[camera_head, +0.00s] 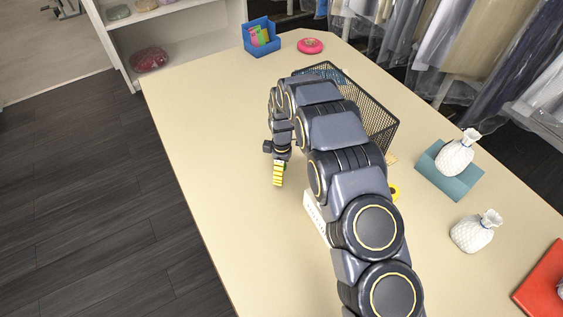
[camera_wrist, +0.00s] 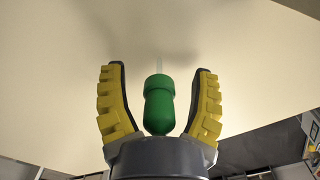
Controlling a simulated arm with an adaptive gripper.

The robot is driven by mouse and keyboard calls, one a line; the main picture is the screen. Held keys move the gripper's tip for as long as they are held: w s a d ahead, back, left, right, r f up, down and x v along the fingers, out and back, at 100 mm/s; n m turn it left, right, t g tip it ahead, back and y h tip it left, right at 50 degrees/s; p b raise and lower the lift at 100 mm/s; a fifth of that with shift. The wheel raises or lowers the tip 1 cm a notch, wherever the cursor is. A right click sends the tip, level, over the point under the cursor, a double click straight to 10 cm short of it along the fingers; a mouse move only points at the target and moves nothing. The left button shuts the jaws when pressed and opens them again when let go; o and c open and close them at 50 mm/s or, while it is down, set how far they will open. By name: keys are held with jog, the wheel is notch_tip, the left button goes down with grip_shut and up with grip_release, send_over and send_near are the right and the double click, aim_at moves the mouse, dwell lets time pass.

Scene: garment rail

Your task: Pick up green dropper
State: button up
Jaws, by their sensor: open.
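The green dropper (camera_wrist: 159,104) shows in the wrist view between the two yellow fingers, with a pale thin tip pointing up the picture. My gripper (camera_wrist: 159,90) is open around it, with a gap on both sides of the green bulb. In the head view my gripper (camera_head: 278,176) is low over the table's left half, and only a sliver of green shows beside the yellow finger. Whether the fingers are at the dropper's exact height I cannot tell.
The beige table (camera_head: 215,130) is bare left of my gripper. A black mesh basket (camera_head: 378,118), partly behind my arm, stands to the right. A white object (camera_head: 316,215) lies close to my arm.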

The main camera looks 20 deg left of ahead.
jog(key=c, duration=1)
jog(key=shift+r, duration=0.15)
jog(key=shift+c, duration=0.3)
